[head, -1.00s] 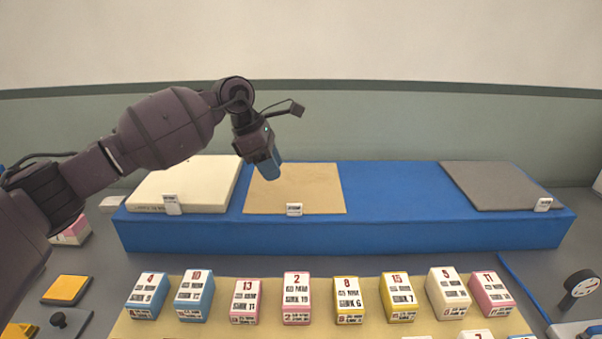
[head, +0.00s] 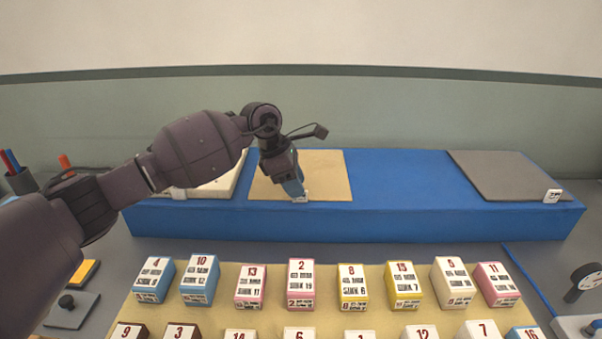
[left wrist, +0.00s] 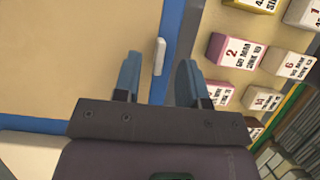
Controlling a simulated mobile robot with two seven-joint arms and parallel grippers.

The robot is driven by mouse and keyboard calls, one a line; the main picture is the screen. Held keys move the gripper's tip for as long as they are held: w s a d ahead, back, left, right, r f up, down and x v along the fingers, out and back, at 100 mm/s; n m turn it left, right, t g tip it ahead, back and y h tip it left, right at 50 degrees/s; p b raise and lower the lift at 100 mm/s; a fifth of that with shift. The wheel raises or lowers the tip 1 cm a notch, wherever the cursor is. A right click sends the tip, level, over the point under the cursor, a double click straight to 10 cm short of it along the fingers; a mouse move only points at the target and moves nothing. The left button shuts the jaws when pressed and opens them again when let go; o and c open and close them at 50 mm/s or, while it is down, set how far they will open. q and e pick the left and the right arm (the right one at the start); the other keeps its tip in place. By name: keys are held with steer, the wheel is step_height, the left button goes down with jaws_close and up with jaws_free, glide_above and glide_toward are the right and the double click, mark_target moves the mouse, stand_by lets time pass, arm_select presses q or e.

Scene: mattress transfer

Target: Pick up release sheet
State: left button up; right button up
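The release sheet appears to be the flat tan sheet (head: 327,174) lying on the blue platform in the head view. A small white tab (head: 301,197) sits at its front edge. My left gripper (head: 293,188) points down at that edge, over the tab. In the left wrist view, its two blue fingers (left wrist: 158,75) are apart, with the white tab (left wrist: 160,54) ahead, in line with the gap between them. The tan sheet (left wrist: 75,55) fills the left of that view. Contact with the tab cannot be told. My right gripper is not seen.
The blue platform (head: 400,190) also bears a cream slab (head: 212,186) at left, partly hidden by my arm, and a grey sheet (head: 505,175) at right. Several numbered boxes (head: 301,283) stand on a tan mat in front. The platform between tan and grey sheets is clear.

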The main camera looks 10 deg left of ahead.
arm_select(q)
steer(key=shift+x, duration=1)
jaws_close()
steer(key=shift+r, duration=0.15)
